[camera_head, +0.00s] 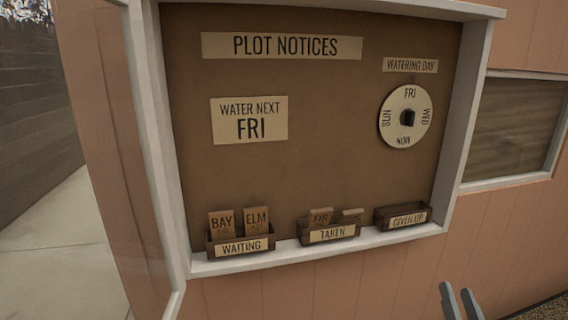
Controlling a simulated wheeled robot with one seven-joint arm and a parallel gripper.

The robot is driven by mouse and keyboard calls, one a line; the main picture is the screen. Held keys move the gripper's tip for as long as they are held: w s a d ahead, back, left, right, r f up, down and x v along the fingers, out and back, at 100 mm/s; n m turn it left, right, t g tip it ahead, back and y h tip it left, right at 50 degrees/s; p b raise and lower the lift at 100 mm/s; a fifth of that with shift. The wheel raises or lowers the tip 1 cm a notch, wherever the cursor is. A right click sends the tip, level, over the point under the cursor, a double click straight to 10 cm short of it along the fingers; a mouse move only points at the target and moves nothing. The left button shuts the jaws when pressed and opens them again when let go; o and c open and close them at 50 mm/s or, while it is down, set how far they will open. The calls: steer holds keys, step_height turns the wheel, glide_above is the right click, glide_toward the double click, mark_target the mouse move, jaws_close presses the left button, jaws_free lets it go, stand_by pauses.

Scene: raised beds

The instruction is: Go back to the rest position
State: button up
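My gripper (458,292) shows at the bottom right of the head view, only its two grey fingertips in the frame. The fingertips stand apart with nothing seen between them. They are below the notice board (330,185) and appear clear of it. The rest of my arm is out of view.
The framed board carries a WATERING DAY dial (393,130) with FRI at the top and a dark knob. Below are a WAITING box (241,245) with BAY and ELM tags, a TAKEN box (331,233) with two tags, and a GIVEN UP box (404,221) with no tag visible.

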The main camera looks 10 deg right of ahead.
steer(key=s+a+f+n+g+y, duration=0.1)
steer(key=s+a+f+n+y, duration=0.1)
steer(key=s+a, duration=0.5)
steer(key=s+a+f+n+g+y+b, duration=0.1)
steer(key=s+a+f+n+g+y, duration=0.1)
steer(key=s+a, duration=0.6)
steer(key=s+a+f+n+g+y, duration=0.1)
steer(key=s+a+f+n+y, duration=0.2)
steer(key=s, duration=1.4)
steer(key=shift+a+f+n+y, duration=0.4)
steer(key=shift+a+f+n, duration=0.3)
steer(key=shift+a+f, duration=1.2)
steer(key=shift+a+r, duration=0.35)
steer(key=shift+r, duration=0.05)
